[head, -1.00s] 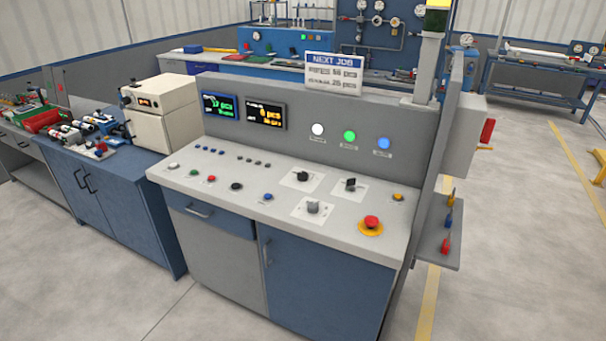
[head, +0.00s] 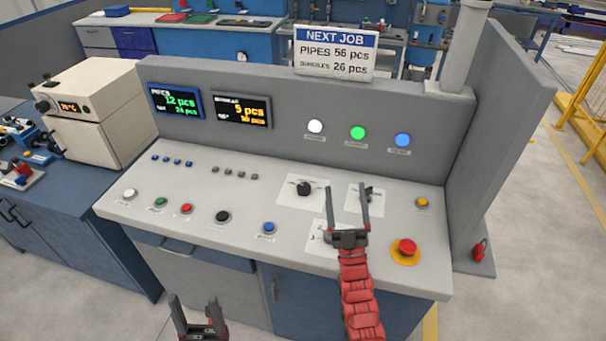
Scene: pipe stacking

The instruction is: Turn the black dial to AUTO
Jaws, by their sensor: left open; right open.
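A black dial (head: 303,188) sits on a white plate on the sloping grey panel, left of my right gripper's fingers. A second black switch (head: 369,193) on another white plate is partly behind the right finger. I cannot read the labels on either plate, so which setting each points to is unclear. My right gripper (head: 346,165) is open and empty, its fingers reaching over the panel between the two. It largely hides a third plate (head: 318,238) and the grey knob there. My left gripper (head: 193,302) is open and empty, low in front of the cabinet.
A red emergency button (head: 407,247) on a yellow base and a yellow button (head: 422,202) lie to the right. Several push buttons, including a black one (head: 222,216), line the left. A grey upright wall (head: 510,130) bounds the right. Displays and lamps sit on the back wall.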

